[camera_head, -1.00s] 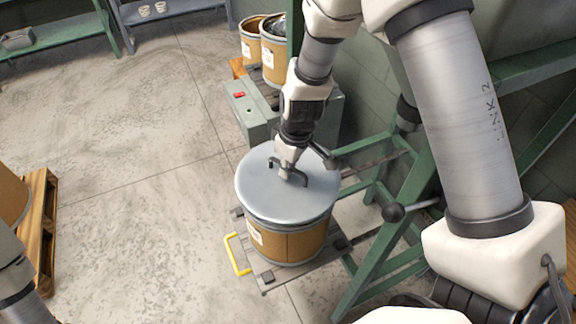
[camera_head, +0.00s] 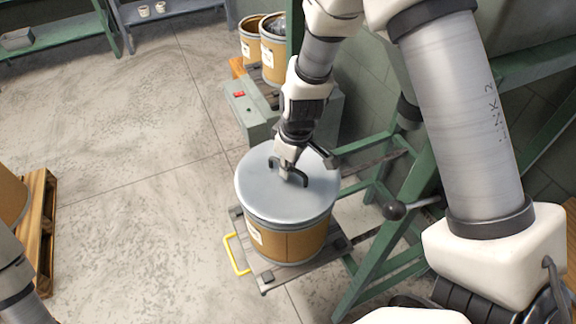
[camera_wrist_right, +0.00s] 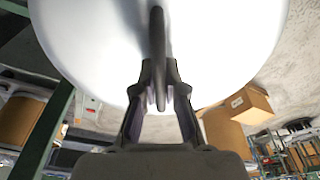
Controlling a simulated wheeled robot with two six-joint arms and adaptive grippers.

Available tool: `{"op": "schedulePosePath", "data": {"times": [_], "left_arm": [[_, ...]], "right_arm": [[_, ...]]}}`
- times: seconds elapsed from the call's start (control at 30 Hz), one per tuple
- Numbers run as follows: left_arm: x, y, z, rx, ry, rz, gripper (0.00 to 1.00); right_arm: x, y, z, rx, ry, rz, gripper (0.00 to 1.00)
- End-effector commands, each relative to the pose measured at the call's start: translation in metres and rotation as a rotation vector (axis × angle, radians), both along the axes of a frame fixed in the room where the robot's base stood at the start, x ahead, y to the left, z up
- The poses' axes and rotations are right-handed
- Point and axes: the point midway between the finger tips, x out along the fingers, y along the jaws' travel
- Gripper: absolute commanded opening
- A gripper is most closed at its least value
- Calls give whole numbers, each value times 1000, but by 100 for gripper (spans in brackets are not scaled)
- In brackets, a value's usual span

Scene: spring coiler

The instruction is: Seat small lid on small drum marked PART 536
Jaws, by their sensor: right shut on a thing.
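The small lid (camera_head: 262,188) is a round grey metal disc with a dark bar handle (camera_head: 300,178). My right gripper (camera_head: 287,170) is shut on the lid's handle. In the right wrist view the fingers close around the handle (camera_wrist_right: 157,60), with the pale lid (camera_wrist_right: 90,40) behind. My left gripper is out of view; only part of that arm shows at lower left.
The drum stands on a low platform (camera_head: 268,276) with a yellow handle (camera_head: 237,255). A green frame (camera_head: 385,240) with a black-knobbed lever (camera_head: 394,210) is to the right. A grey-green box (camera_head: 245,112) and more drums (camera_head: 272,52) stand behind.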

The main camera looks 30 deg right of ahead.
Motion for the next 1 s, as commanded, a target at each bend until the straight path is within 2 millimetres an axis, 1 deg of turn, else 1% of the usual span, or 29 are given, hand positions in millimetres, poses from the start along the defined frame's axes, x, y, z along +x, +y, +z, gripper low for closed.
{"op": "schedulePosePath", "data": {"times": [0.2,0.23,0.27,0.3,0.5,0.53,0.6,0.63,1.0], "left_arm": [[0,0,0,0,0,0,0],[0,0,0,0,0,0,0],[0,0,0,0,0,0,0],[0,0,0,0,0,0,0],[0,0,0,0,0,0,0],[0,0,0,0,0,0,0],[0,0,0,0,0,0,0],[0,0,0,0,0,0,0],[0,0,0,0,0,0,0]], "right_arm": [[0,0,1,0,0,0,0],[0,0,1,0,0,0,21],[0,0,1,0,0,0,32],[0,0,1,0,0,0,40],[0,0,0,0,0,0,40],[0,0,0,0,1,0,47],[0,0,0,0,1,0,67],[0,0,0,0,1,0,69],[0,0,0,0,0,0,69]]}}
